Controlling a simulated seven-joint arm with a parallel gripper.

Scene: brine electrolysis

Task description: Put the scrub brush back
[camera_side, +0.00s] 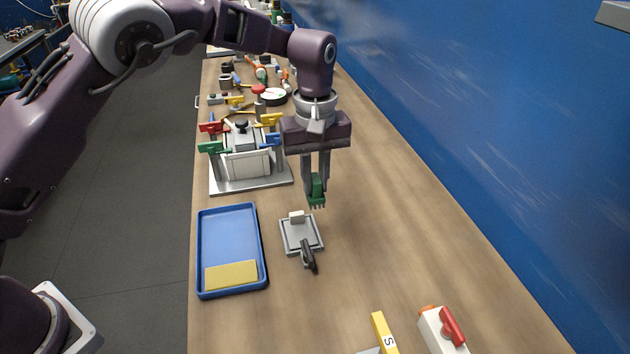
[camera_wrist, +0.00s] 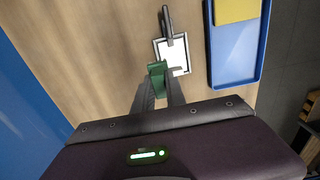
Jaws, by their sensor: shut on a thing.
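My gripper (camera_side: 316,186) is shut on the green scrub brush (camera_side: 317,192), whose bristles point down. It holds the brush above the table, just behind a small grey tray (camera_side: 288,243). A small whitish block (camera_side: 296,216) sits at the tray's back edge, and a dark handle (camera_side: 308,256) lies at its front edge. In the wrist view, the green brush (camera_wrist: 157,72) shows between the fingers of my gripper (camera_wrist: 160,82), beside the near edge of the tray (camera_wrist: 157,45). Whether the brush touches anything below is hard to tell, but it looks raised.
A blue tray (camera_side: 230,225) with a yellow sponge-like block (camera_side: 231,275) lies left of the grey tray. A grey apparatus with coloured handles (camera_side: 246,160) stands behind it. A white box with a red handle (camera_side: 443,330) is at the front. Table to the right is clear, bounded by a blue wall.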

